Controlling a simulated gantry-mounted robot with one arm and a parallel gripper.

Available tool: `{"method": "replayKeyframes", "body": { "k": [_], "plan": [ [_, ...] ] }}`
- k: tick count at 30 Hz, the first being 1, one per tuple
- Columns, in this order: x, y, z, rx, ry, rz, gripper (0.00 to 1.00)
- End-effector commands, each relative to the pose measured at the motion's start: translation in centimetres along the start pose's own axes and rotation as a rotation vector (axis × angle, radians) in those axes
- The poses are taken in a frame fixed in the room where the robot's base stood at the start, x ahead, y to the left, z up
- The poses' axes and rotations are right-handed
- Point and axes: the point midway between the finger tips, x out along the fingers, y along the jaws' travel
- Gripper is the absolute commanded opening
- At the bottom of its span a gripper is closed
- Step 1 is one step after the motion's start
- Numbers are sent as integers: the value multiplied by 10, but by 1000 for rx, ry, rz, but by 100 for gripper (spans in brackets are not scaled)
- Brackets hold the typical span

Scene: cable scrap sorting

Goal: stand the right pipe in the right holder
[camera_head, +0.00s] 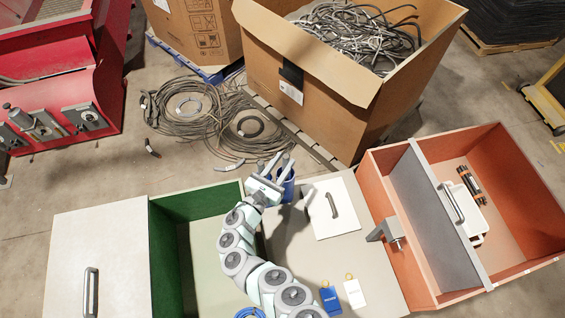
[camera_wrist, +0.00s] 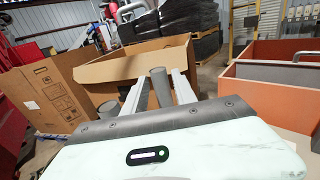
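In the wrist view a grey pipe (camera_wrist: 161,88) stands upright between the two pale fingers of my gripper (camera_wrist: 158,95). It looks close to the right finger; a narrow gap seems to show beside the left one. A second grey pipe (camera_wrist: 108,110) stands to the left, outside the fingers, with its top lower in the picture. In the head view my gripper (camera_head: 273,167) is at the table's far edge, beside a small blue holder (camera_head: 288,188). The pipes' lower ends and how they sit are hidden. I cannot tell whether the fingers press on the pipe.
A green bin (camera_head: 200,202) is left of my arm. A white panel with a handle (camera_head: 330,208) lies to the right, then an orange bin (camera_head: 395,210) with a grey divider. Blue and white tags (camera_head: 330,299) lie in front. A cardboard box of cables (camera_head: 310,85) stands behind.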

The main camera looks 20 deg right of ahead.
Motion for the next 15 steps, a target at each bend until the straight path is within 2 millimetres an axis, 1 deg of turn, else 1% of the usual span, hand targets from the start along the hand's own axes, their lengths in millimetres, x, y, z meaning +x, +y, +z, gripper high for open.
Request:
{"method": "replayKeyframes", "body": {
  "k": [1,5,12,15],
  "plan": [
    [0,0,0,0,0,0,38],
    [0,0,0,0,1,0,48],
    [0,0,-1,0,1,0,48],
    [-4,0,-1,0,1,0,48]
  ]
}}
